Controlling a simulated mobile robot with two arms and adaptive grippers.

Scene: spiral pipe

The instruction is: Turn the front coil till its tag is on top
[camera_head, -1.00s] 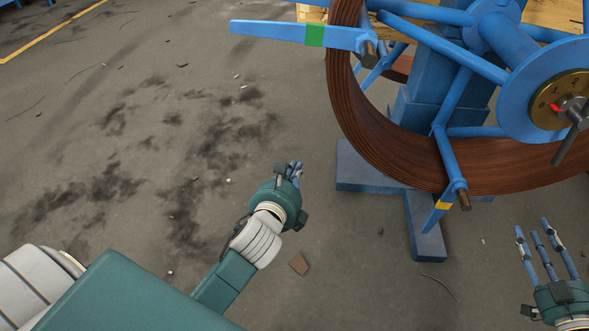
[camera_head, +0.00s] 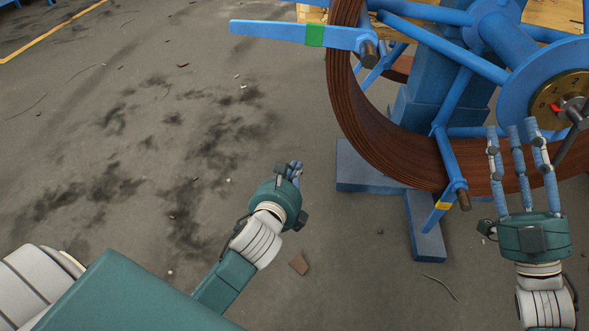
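The front coil (camera_head: 400,165) is a brown spiral of pipe on a blue spoked reel at the upper right. A blue arm with a green band (camera_head: 315,35) sticks out at its upper left; a spoke with a yellow band (camera_head: 444,206) points down. I cannot tell which mark is the tag. A brass dial (camera_head: 566,92) with a red pointer sits at the hub. My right gripper (camera_head: 520,135) is open, fingers spread and pointing up, in front of the coil's lower right and just below the dial. Contact cannot be told. My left gripper (camera_head: 293,170) is over the floor left of the coil; its fingers are foreshortened.
The blue stand (camera_head: 365,168) has feet reaching out on the floor below the coil. Wooden boards (camera_head: 555,12) lie behind the reel. The dark-stained floor (camera_head: 130,150) on the left is open, with small debris and a brown chip (camera_head: 299,264).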

